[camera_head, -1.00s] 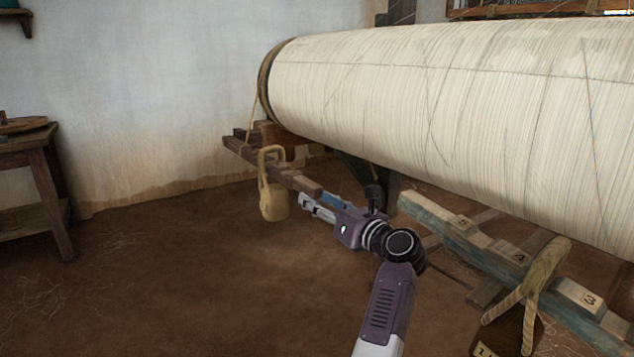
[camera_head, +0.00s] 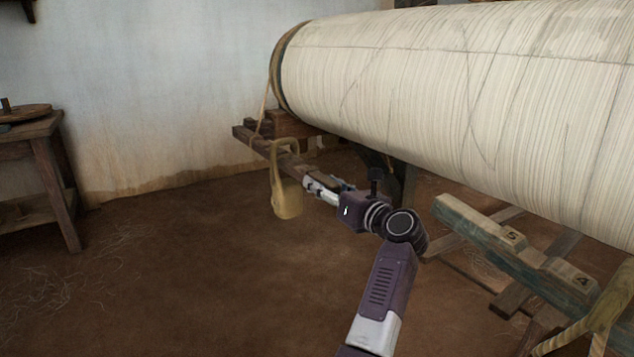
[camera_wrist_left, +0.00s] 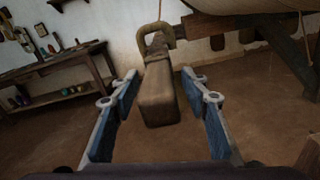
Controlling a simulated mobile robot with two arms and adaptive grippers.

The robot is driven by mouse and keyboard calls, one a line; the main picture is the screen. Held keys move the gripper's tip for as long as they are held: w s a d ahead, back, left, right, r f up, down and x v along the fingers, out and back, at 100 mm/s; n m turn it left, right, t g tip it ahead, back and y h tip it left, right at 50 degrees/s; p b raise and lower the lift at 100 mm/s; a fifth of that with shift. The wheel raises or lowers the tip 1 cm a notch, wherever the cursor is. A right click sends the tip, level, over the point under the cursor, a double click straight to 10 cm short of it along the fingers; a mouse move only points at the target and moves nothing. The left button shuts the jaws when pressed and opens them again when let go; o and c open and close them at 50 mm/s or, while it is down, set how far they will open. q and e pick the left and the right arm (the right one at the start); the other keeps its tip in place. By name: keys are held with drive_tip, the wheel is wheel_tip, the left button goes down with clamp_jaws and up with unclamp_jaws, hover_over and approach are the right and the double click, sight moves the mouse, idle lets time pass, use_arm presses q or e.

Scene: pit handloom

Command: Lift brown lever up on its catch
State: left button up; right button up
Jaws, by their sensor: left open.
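The brown lever (camera_head: 258,147) is a dark wooden bar sticking out below the big white warp roll. A tan weight (camera_head: 287,197) hangs from it by a thick loop. My left gripper (camera_head: 310,185) is at the lever's near end, just right of the weight, and partly hides that end. In the left wrist view the lever's blunt end (camera_wrist_left: 160,104) lies ahead, between the open blue fingers of my left gripper (camera_wrist_left: 165,85), with visible space on both sides. The loop (camera_wrist_left: 155,38) straddles the lever farther along. I cannot make out the catch. My right gripper is out of view.
The warp roll (camera_head: 440,90) hangs above and to the right of my arm. A numbered notched beam (camera_head: 500,240) lies at the right. A wooden table (camera_head: 40,150) stands at the far left. The earth floor left of my arm is clear.

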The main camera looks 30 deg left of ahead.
use_arm(q)
drive_tip(key=shift+r, duration=0.15)
drive_tip(key=shift+c, duration=0.4)
clamp_jaws()
